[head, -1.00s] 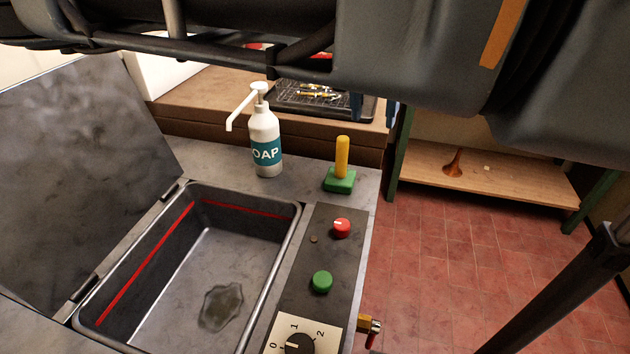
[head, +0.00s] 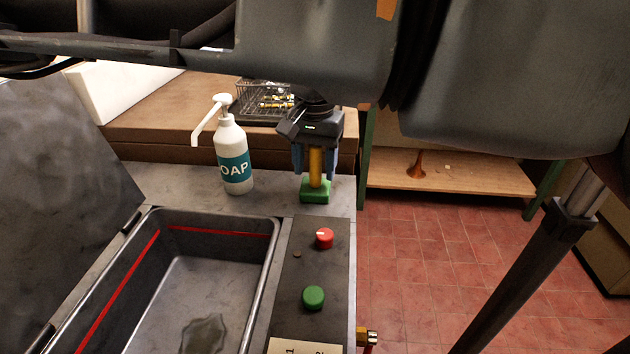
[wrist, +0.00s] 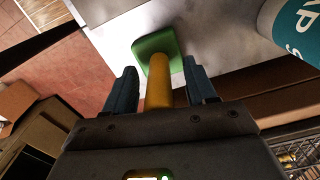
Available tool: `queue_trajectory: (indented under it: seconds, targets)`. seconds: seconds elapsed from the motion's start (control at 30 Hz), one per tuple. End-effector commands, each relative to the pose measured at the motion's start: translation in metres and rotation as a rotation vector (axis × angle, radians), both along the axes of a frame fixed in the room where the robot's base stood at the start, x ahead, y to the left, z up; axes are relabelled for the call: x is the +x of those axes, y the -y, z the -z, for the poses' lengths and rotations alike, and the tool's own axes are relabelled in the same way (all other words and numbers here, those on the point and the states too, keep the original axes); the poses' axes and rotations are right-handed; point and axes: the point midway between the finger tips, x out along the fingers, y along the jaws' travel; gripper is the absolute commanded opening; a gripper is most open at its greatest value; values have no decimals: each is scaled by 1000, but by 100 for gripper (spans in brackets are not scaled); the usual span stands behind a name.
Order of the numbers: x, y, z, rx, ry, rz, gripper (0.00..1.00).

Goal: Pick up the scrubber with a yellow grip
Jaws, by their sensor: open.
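The scrubber has a yellow upright grip (head: 316,166) on a green base (head: 315,191). It stands on the grey metal counter behind the control panel. My gripper (head: 315,172) is above the base with its two blue fingers on either side of the yellow grip. In the wrist view, the yellow grip (wrist: 159,80) runs between the open fingers (wrist: 162,90), and the green base (wrist: 158,45) lies beyond them. A gap shows between the grip and each finger. The top of the grip is hidden by my gripper.
A white soap bottle (head: 232,158) stands just left of the scrubber. The open sink basin (head: 200,290) is in front at left. The panel carries a red knob (head: 324,238) and a green button (head: 313,298). A wire basket (head: 262,102) sits on the wooden surface behind.

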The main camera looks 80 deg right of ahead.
Motion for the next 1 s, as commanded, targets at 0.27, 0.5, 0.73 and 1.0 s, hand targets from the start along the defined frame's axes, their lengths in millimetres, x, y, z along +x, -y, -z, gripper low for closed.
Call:
queue_trajectory:
  seconds: [0.27, 0.5, 0.73, 1.0]
  targets:
    - [0, 0, 5, -1, -1, 0, 56]
    - [0, 0, 4, 0, -1, 0, 35]
    - [0, 0, 4, 0, -1, 1, 13]
    - [0, 0, 4, -1, -1, 1, 0]
